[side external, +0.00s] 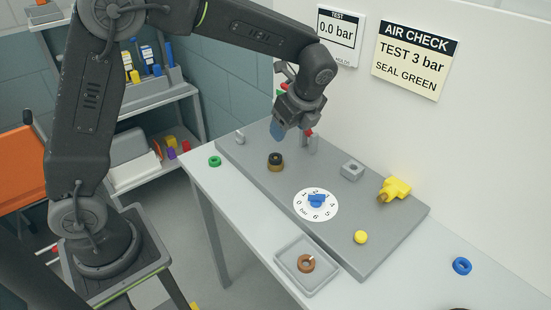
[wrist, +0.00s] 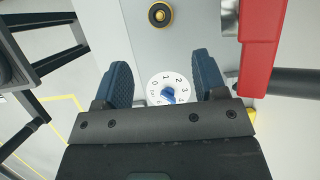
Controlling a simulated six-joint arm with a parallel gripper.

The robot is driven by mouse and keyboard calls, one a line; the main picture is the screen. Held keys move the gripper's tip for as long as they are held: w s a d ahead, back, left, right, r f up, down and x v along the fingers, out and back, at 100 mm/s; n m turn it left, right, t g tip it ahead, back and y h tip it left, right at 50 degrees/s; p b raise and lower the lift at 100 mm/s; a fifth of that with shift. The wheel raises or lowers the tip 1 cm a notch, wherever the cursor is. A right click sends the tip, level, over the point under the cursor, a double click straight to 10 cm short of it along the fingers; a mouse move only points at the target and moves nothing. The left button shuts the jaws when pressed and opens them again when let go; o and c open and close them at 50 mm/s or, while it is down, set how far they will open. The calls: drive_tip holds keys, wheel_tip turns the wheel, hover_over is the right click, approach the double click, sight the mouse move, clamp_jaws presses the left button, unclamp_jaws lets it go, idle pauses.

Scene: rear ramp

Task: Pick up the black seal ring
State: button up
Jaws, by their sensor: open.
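A black ring (side external: 275,156) appears to sit on top of a short brass fitting (side external: 275,166) on the grey raised plate. In the wrist view the black ring (wrist: 160,14) shows at the top edge, inside a yellow-brass rim. My gripper (side external: 278,130) is above the plate, higher than the fitting and apart from it. In the wrist view its two blue fingers (wrist: 162,68) are spread with nothing between them but the dial beyond. The far finger is hard to make out in the side view.
A red-handled part (wrist: 262,40) stands close beside my gripper. The numbered dial (side external: 328,214) has a blue knob. A green ring (side external: 215,161), blue ring (side external: 462,266), yellow fitting (side external: 393,189), yellow button (side external: 361,237) and tray (side external: 283,262) with a brown ring lie around.

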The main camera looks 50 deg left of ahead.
hover_over(277, 158)
drive_tip(key=d, duration=0.2)
wheel_tip(277, 158, down, 6)
drive_tip(key=shift+r, duration=0.1)
drive_tip(key=shift+d+x, duration=0.15)
drive_tip(key=shift+x, duration=1.2)
drive_tip(key=shift+d+x, duration=0.2)
drive_tip(key=shift+x, duration=1.1)
drive_tip(key=shift+c, duration=0.4)
drive_tip(key=c, duration=0.9)
